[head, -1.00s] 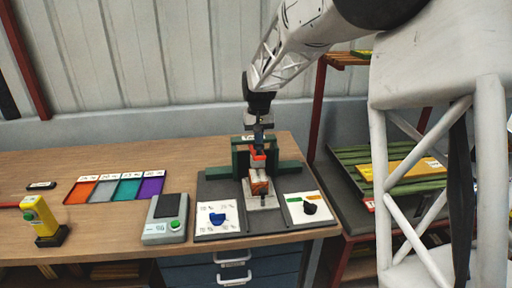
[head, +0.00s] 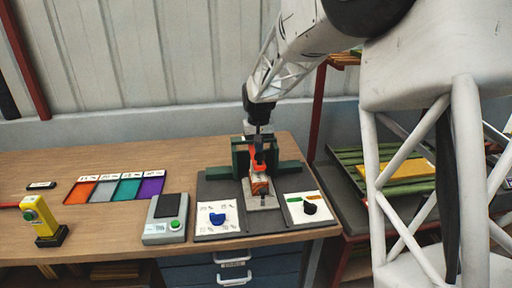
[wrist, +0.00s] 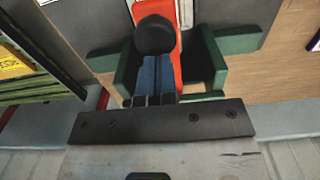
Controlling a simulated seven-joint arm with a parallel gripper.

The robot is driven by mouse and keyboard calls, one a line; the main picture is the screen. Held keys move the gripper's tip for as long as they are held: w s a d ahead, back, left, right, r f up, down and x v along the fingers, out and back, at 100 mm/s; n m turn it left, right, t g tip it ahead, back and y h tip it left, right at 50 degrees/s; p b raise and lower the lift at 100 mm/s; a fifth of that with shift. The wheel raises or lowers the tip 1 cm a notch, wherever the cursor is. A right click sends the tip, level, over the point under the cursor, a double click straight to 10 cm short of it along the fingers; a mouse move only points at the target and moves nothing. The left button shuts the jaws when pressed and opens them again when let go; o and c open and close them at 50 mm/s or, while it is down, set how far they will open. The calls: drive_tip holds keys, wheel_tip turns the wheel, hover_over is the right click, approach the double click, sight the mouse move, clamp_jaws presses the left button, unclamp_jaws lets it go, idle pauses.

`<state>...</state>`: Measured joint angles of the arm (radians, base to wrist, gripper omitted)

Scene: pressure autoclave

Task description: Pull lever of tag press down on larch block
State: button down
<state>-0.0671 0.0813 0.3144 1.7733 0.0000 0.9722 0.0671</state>
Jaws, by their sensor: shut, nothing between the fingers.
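The tag press has a green frame (head: 289,168) and an orange lever (head: 256,143), and stands at the right of the workbench. In the wrist view the orange lever (wrist: 164,10) carries a round black knob (wrist: 154,35). The larch block (head: 260,186) sits on the press's grey base below the lever. In the wrist view my gripper (wrist: 155,65) lies right at the knob, which overlaps the fingertips. I cannot tell if they touch.
White dial cards with a blue knob (head: 217,218) and a black knob (head: 310,208) flank the press base. A grey device with a green button (head: 175,225), coloured trays (head: 87,189) and a yellow tool (head: 38,215) stand further left.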

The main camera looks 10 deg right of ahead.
wheel_tip(320, 180, up, 9)
idle(1.6)
idle(0.5)
drive_tip(key=s+d+r+t, duration=0.1)
drive_tip(key=s+d+r, duration=0.1)
drive_tip(key=s, duration=1)
drive_tip(key=s+d+r, duration=0.2)
drive_tip(key=s, duration=0.9)
drive_tip(key=s+f, duration=0.2)
drive_tip(key=s, duration=0.9)
drive_tip(key=s+d+f+t, duration=0.1)
drive_tip(key=s+f, duration=0.2)
drive_tip(key=s, duration=0.8)
drive_tip(key=shift+d+f+t, duration=0.2)
drive_tip(key=shift+f+t, duration=0.1)
